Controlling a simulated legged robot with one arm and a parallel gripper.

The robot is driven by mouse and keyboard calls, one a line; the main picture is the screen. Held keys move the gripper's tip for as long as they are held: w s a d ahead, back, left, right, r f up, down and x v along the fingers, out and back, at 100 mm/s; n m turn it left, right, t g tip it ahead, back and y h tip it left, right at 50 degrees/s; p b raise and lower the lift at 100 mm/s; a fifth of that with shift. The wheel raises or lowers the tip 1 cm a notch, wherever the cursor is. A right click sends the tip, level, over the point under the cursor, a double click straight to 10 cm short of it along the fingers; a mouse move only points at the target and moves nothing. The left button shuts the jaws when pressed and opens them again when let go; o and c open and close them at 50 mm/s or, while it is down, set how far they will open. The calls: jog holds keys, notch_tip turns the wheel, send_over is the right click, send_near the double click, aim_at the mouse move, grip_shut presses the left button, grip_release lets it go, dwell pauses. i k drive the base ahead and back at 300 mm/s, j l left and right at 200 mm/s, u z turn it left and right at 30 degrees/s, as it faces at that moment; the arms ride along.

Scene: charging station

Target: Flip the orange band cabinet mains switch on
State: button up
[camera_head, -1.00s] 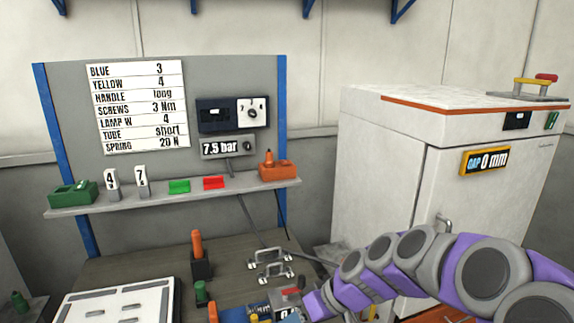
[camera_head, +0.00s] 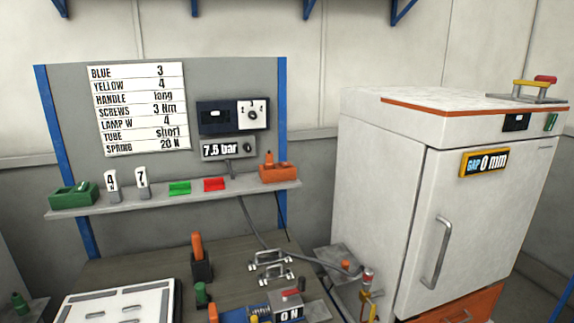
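The white cabinet (camera_head: 385,180) with an orange band (camera_head: 440,105) along its upper front edge stands at the right. A small black switch (camera_head: 516,122) with a light marking sits at the right of its upper front. It is too small to tell which way it is set. A green part (camera_head: 550,122) sits to the right of the switch. The cabinet door (camera_head: 470,220) appears closed, with a grey vertical handle (camera_head: 435,253). My gripper and arm are out of view.
A yellow-framed "GAP 0 mm" display (camera_head: 484,162) is on the door. A clamp with a red tip (camera_head: 540,90) sits on the cabinet top. A hose (camera_head: 310,258) and small fittings (camera_head: 368,283) lie left of the cabinet. A workbench (camera_head: 140,265) fills the lower left.

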aim_at(551, 121)
jog(key=z, duration=1.35)
